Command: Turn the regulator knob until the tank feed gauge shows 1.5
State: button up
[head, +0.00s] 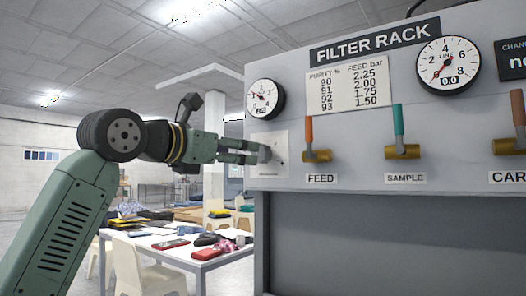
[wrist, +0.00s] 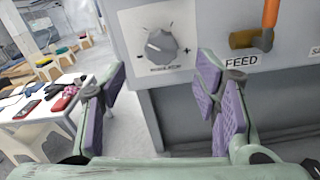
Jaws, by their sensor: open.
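The grey regulator knob (wrist: 163,48) sits on a white plate with minus and plus marks, ahead of my fingertips in the wrist view. In the head view the knob (head: 265,154) is at the panel's left end, partly hidden by my fingers. My gripper (head: 254,152) is level with it and close to the panel. In the wrist view my gripper (wrist: 162,76) is open, with purple pads to the left and right below the knob and nothing between them. The round gauge (head: 264,98) above the knob has a red needle; its small readout is too blurred to read surely.
The FEED valve (head: 316,155) with its upright orange handle is right of the knob. The SAMPLE valve (head: 402,151) has a teal handle. A LINE gauge (head: 448,63) reads 0.0. A purity chart (head: 347,88) lists feed pressures. A cluttered table (head: 160,238) stands behind.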

aim_at(263, 154)
jog(key=p+x, duration=0.2)
jog(key=x, duration=0.6)
jog(key=shift+w+d, duration=0.1)
jog(key=shift+d, duration=0.05)
jog(key=shift+c, duration=0.6)
jog(key=c, duration=1)
jog(key=shift+r+m+p, duration=0.1)
jog(key=shift+m+p, duration=0.3)
jog(key=shift+m, duration=0.7)
jog(key=o, duration=1.1)
